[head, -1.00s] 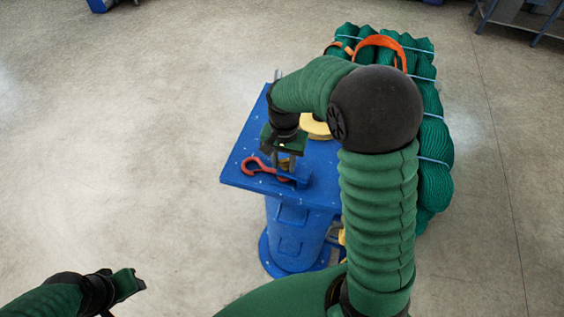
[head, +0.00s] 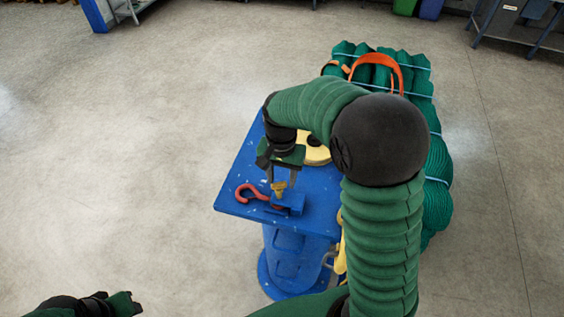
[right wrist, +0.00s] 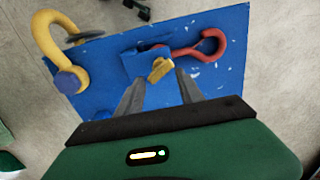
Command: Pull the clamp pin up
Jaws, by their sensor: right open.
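The clamp pin is a small yellow pin (head: 279,187) standing in a blue clamp block (head: 293,205) on a blue table (head: 232,197). The right wrist view shows its yellow head (right wrist: 161,68) tilted, beside the blue block (right wrist: 131,64). My right gripper (head: 280,179) is open and empty. Its two fingers (right wrist: 160,84) point towards the pin, one on each side of its line, apart from it as far as I can see. A red hook (head: 251,191) runs into the clamp. My left gripper (head: 122,303) is low at the left, away from the table.
A yellow shackle (right wrist: 58,38) with a blue bolt lies on the table beside the clamp. A yellow round part (head: 316,154) sits behind my right gripper. A bundled green net (head: 437,160) with an orange strap (head: 380,60) stands behind the table. The floor to the left is clear.

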